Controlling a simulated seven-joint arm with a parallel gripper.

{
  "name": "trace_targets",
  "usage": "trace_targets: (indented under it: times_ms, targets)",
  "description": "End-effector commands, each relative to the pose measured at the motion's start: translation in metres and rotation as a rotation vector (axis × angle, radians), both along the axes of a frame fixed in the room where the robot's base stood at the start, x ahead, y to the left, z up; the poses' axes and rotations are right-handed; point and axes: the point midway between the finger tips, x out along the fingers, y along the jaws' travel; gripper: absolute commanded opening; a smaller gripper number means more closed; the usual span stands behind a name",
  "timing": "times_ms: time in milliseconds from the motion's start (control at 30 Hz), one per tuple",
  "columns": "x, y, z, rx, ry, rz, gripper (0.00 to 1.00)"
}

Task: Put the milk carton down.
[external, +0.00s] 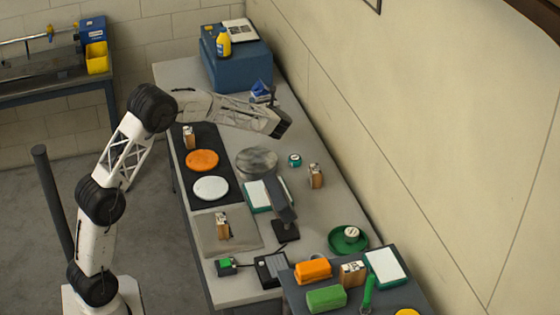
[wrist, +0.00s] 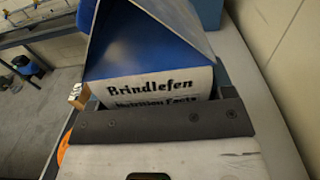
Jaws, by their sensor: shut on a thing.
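The milk carton has a blue gable top and a white face reading "Brindlefen". It fills the upper middle of the wrist view (wrist: 150,85) and shows small behind my forearm in the external view (external: 260,92), on the far part of the grey table (external: 172,72). My gripper (wrist: 165,118) is shut on the carton, with its dark bracket across the carton's lower part. In the external view my arm hides most of the gripper and the carton's lower part. I cannot tell whether the carton touches the table.
A blue box (external: 236,72) with a yellow bottle (external: 223,44) on top stands at the table's far end. A dark mat (external: 209,172) holds an orange disc (external: 202,160), a white disc (external: 210,188) and a small block (external: 189,137). A grey disc (external: 257,163) lies right of it.

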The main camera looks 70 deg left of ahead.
Motion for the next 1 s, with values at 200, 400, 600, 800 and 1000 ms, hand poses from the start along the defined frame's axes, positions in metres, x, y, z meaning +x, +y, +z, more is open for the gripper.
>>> trace_targets:
  times_ms: [200,400,600,800,1000]
  targets:
    - [0.032,-0.052,0.002,0.002,-0.003,-0.013,0.11]
    - [0.055,-0.1,0.001,0.002,-0.003,-0.021,0.11]
    - [0.077,-0.148,0.0,0.001,-0.002,-0.029,0.11]
    - [0.096,-0.199,0.0,0.001,-0.003,-0.039,0.11]
    - [0.111,-0.25,-0.001,0.001,-0.003,-0.047,0.11]
